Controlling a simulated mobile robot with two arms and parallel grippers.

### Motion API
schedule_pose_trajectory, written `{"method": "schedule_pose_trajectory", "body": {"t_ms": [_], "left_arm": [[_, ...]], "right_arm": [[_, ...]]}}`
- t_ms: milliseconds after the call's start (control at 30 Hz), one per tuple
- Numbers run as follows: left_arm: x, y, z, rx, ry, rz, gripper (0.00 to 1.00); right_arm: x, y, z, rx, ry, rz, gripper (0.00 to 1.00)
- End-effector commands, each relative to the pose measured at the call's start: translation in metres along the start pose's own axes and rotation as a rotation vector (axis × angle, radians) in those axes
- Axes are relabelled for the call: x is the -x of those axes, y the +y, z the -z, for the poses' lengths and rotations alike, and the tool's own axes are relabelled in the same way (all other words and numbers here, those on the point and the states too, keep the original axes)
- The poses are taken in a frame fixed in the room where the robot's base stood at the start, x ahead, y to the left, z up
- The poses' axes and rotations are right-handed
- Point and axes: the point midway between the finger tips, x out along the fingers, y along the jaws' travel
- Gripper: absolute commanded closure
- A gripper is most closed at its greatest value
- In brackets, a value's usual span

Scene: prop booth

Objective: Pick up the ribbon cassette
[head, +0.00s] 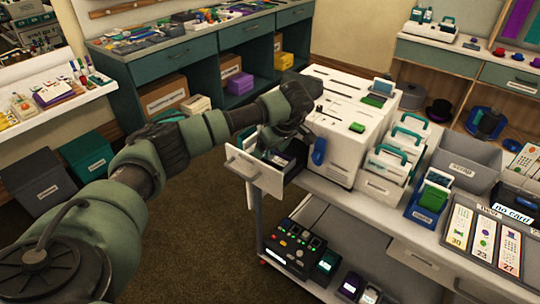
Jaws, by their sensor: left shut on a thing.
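My left arm reaches in from the left, and my left gripper (272,146) is at the open drawer (256,172) on the left side of the white card printer (345,115). The gripper is shut on a small dark thing at the drawer's opening, which looks like the ribbon cassette. The fingers and wrist hide most of it, so its shape and labels cannot be made out. Dark items show inside the drawer beside and below the fingers. My right gripper is not in view.
The printer stands on a white cart with card bins (395,160), a grey tray (465,165) and number cards (485,235). The lower shelf holds a black button box (292,247). A teal counter (200,50) stands behind. Carpet is clear left of the cart.

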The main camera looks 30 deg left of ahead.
Motion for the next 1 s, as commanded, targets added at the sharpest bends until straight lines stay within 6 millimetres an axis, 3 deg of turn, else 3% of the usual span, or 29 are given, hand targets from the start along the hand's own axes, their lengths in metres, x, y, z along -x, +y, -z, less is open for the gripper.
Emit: {"method": "schedule_pose_trajectory", "body": {"t_ms": [167, 800, 1000], "left_arm": [[0.02, 0.001, 0.009, 0.001, 0.002, -0.005, 0.63], [0.14, 0.001, 0.058, 0.002, 0.002, -0.005, 0.63], [0.168, 0.0, 0.07, 0.002, 0.002, -0.003, 0.63]], "right_arm": [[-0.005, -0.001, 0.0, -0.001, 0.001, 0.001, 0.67], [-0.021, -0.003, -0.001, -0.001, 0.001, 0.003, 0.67], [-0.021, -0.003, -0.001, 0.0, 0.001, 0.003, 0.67]]}}
